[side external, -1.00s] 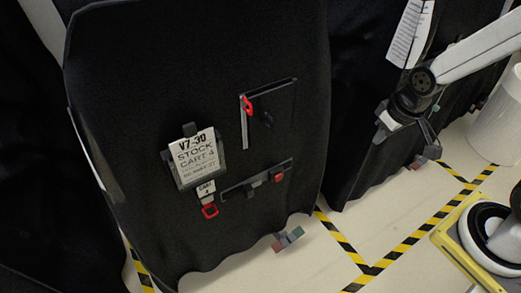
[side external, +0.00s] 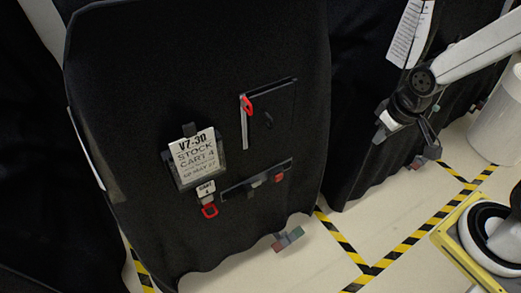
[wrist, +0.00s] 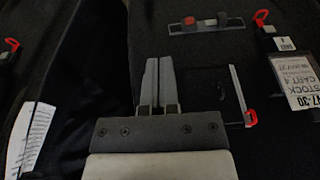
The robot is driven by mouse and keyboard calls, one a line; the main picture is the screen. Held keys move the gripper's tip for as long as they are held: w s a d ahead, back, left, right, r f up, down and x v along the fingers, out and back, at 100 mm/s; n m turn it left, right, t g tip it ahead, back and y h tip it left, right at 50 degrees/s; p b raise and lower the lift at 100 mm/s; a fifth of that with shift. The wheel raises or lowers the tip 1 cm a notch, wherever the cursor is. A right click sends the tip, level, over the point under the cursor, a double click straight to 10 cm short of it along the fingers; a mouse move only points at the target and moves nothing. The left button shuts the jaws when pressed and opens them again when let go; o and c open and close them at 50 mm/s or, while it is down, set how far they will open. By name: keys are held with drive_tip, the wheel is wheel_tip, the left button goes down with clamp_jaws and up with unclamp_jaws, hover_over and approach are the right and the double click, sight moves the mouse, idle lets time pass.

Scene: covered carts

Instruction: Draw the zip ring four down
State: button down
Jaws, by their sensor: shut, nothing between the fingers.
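The zip ring (side external: 248,105) is a red loop at the top of a short pale zip strip (side external: 244,130) on the black cover of cart 4 (side external: 200,75). In the wrist view, which shows the cover upside down, the ring (wrist: 250,117) is at the lower end of the strip (wrist: 236,88), right of my fingers. My gripper (side external: 433,150) is off to the right in the side view, apart from the ring. In the wrist view its fingers (wrist: 158,66) are together and empty, pointing at the cover.
A second red ring (side external: 210,211) hangs under a small tag (side external: 206,190) below the cart 4 sign (side external: 195,158). A dark bar (side external: 256,180) has a red piece (side external: 279,177) at its right. Another covered cart stands right, with a white sheet (side external: 410,35). Striped tape (side external: 345,240) crosses the floor.

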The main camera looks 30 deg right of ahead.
drive_tip(key=c, duration=1)
unclamp_jaws()
drive_tip(key=n+t+y, duration=0.2)
drive_tip(key=t+y, duration=0.1)
drive_tip(key=t, duration=1.2)
approach(252, 109)
drive_tip(key=shift+w+a+f, duration=0.1)
drive_tip(key=shift+w, duration=1.3)
drive_tip(key=shift+w+a, duration=0.25)
drive_tip(key=shift+w, duration=1)
drive_tip(key=shift+w+a, duration=0.25)
drive_tip(key=shift+w, duration=1)
drive_tip(key=shift+w+a, duration=0.25)
drive_tip(key=shift+w, duration=1.05)
